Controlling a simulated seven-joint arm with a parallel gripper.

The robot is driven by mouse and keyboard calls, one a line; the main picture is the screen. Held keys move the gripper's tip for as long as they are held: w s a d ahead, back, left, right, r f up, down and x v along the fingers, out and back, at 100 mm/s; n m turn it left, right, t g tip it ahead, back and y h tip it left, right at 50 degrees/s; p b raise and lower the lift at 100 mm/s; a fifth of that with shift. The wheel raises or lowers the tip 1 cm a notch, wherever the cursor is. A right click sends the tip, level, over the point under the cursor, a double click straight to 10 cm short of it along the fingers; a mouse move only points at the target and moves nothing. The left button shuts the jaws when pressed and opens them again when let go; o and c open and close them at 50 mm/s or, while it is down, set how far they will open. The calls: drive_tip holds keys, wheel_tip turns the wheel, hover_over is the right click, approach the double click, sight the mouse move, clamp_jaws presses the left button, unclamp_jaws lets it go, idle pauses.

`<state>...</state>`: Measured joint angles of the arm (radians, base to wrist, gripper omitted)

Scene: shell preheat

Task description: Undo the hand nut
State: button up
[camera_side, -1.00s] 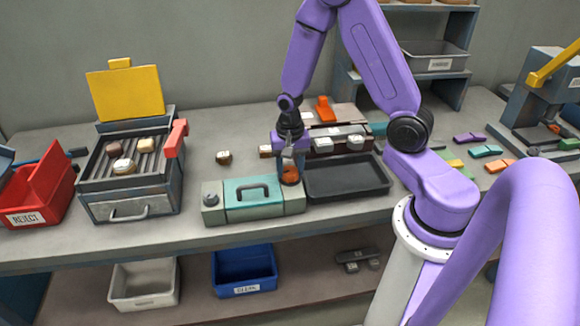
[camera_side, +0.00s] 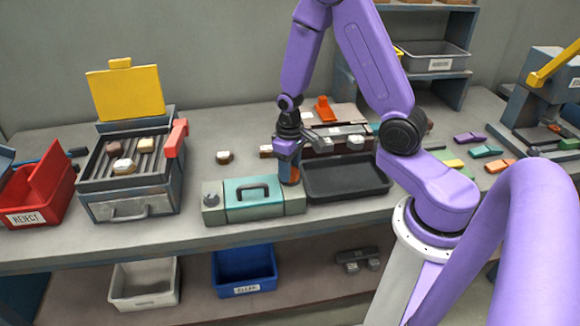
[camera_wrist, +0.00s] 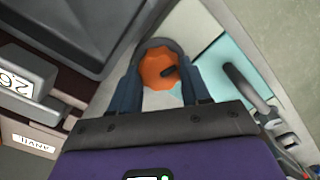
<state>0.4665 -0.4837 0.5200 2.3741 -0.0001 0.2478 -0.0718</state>
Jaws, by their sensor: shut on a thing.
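The orange hand nut (camera_wrist: 158,70) is a lobed knob with a dark mark on top. It sits on the right end of the teal and grey box (camera_side: 252,201), which has a dark handle. My gripper (camera_side: 289,178) points down over that end. In the wrist view my gripper's two dark fingers (camera_wrist: 160,92) lie one on each side of the nut, shut on it. In the side view the fingers hide most of the nut.
A black tray (camera_side: 345,188) stands just right of the box. A grill-like heater (camera_side: 128,205) with its yellow lid up and a red bin (camera_side: 38,195) are to the left. The bench in front of the box is narrow.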

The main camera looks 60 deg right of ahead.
drive_tip(key=shift+n, duration=1.7)
drive_tip(key=o, duration=1.1)
drive_tip(key=shift+c, duration=0.2)
wheel_tip(320, 180, up, 18)
drive_tip(key=shift+f, duration=0.25)
